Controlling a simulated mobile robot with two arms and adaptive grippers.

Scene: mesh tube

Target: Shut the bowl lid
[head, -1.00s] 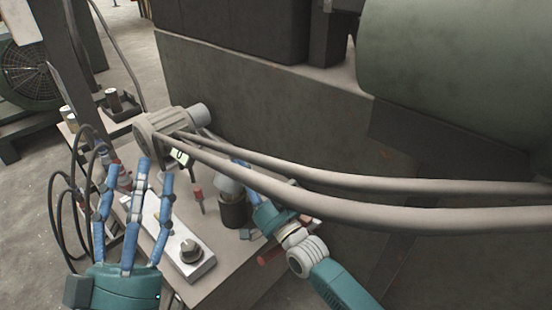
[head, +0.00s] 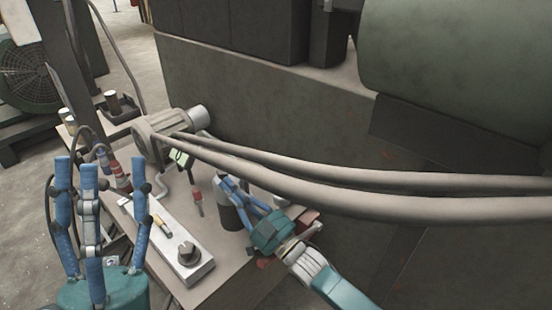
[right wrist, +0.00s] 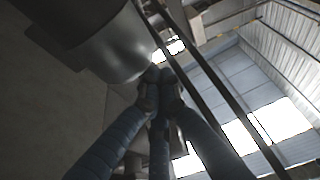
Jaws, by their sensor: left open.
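A dark round bowl (head: 227,218) stands on the small table beside the white box. My right gripper (head: 226,184) is over its top and right side, with its blue fingers across the rim, and hides much of it. The lid cannot be made out clearly behind the fingers. In the right wrist view, the fingertips of the right gripper (right wrist: 160,76) appear close together; whether they hold anything cannot be told. My left gripper (head: 100,168) is open and empty at the lower left, its fingers pointing up, apart from the bowl.
A white box with a black knob (head: 188,254) lies left of the bowl. A grey motor-like housing (head: 152,140) stands behind, and two thick pipes (head: 330,195) run right from it above the table. Red-capped bottles (head: 118,176) and cables are at the left.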

